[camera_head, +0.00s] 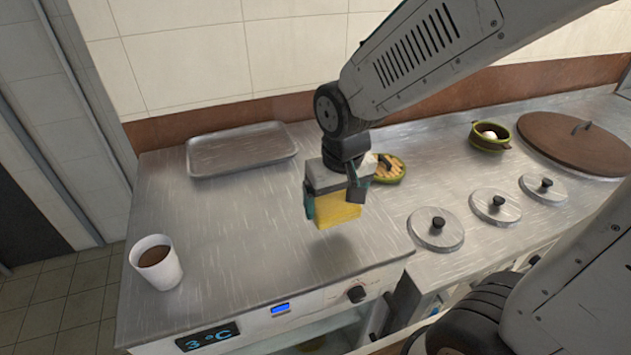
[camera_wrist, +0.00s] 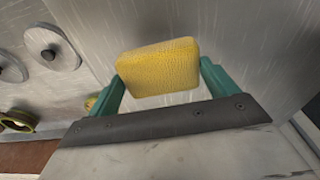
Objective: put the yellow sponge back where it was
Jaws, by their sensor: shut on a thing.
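The yellow sponge (camera_head: 337,210) is held in my gripper (camera_head: 334,202), above the bare steel counter (camera_head: 230,230). A soft shadow lies on the steel under it, so the sponge looks clear of the surface. In the wrist view, the sponge (camera_wrist: 158,68) sits between the two teal fingers of my gripper (camera_wrist: 160,82). The fingers are shut on its left and right sides. The wrist blocks part of the sponge's top in the head view.
An empty metal tray (camera_head: 241,150) lies at the back left. A white cup (camera_head: 155,262) of brown liquid stands near the front left edge. Several lids, one of them a round steel lid (camera_head: 436,229), a green bowl (camera_head: 489,136) and a green-rimmed dish (camera_head: 390,170) are to the right.

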